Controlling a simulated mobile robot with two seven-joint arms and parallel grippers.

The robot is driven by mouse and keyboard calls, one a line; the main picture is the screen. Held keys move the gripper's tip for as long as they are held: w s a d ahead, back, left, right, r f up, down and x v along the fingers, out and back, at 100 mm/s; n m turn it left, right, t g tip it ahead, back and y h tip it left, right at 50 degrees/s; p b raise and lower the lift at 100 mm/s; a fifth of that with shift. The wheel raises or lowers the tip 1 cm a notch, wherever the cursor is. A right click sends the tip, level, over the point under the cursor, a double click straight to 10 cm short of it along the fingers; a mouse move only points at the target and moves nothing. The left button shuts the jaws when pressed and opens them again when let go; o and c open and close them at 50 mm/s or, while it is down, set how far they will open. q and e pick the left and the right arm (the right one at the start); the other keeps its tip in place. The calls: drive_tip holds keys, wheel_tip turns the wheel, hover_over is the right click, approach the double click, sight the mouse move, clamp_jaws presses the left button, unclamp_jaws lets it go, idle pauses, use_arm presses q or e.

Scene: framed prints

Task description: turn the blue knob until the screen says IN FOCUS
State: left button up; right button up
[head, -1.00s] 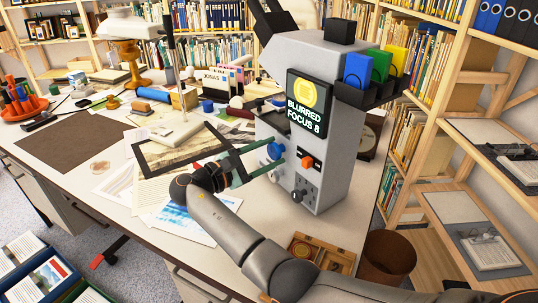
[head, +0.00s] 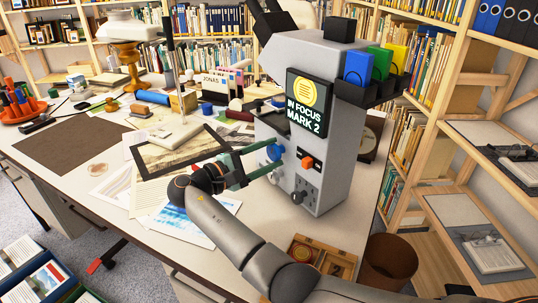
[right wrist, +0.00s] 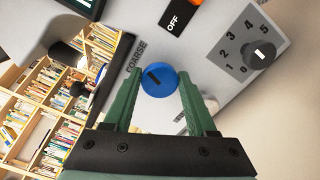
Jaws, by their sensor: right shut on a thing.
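The grey microscope (head: 332,155) stands upright on the desk. Its screen (head: 307,106) reads IN FOCUS MARK 2 under a yellow symbol. The blue knob (head: 274,152) is on the microscope's front face, partly hidden by my fingers. In the right wrist view the blue knob (right wrist: 160,87) shows a dark pointer mark, next to the word COARSE. My right gripper (head: 268,160) has its green fingers on either side of the knob and is shut on it; the fingers (right wrist: 160,77) also show in the right wrist view. My left gripper is not in view.
An orange switch (head: 307,162) marked OFF and a dark numbered dial (head: 298,196) sit near the knob. Prints and papers (head: 180,155) lie on the desk at left. A wooden box (head: 320,255) is at the front edge. A bookcase stands at right.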

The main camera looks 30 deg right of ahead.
drive_tip(key=o, duration=1.3)
drive_tip(key=shift+o, duration=0.2)
drive_tip(key=shift+a, duration=0.1)
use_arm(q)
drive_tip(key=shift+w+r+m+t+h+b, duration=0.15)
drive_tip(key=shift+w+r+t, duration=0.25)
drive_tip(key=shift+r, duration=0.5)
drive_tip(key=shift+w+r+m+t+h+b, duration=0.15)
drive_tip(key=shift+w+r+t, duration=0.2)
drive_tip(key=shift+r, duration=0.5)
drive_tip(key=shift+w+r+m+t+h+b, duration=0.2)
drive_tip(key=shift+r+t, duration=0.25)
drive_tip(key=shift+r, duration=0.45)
use_arm(e)
drive_tip(key=s+a, duration=0.2)
drive_tip(key=a, duration=1)
